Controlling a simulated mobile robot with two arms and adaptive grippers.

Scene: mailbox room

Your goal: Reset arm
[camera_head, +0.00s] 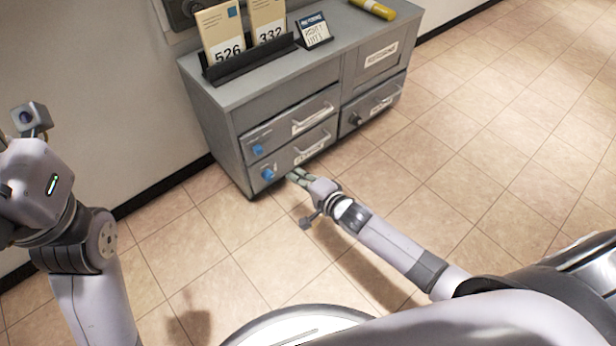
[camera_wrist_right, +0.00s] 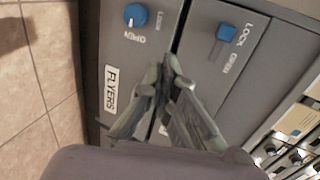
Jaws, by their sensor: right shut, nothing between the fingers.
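My right gripper (camera_head: 298,176) is shut and empty, low in front of the left column of the grey cabinet (camera_head: 222,117). In the right wrist view its fingers (camera_wrist_right: 165,75) meet in front of the drawer faces; whether they touch is unclear. The lower left drawer, labelled FLYERS (camera_wrist_right: 111,90), has a blue round knob (camera_wrist_right: 135,15) marked LOCK and OPEN. The drawer above has a blue slide lock (camera_wrist_right: 228,33). Both drawers look closed. My left arm (camera_head: 40,185) is raised at the left of the head view; its gripper fingers are not visible.
On the cabinet top stand a black holder (camera_head: 248,62) with cards 526 (camera_head: 221,36) and 332 (camera_head: 268,18), a small sign (camera_head: 314,31) and a yellow cylinder (camera_head: 373,9). A wall is behind. The tiled floor (camera_head: 500,150) at right is clear.

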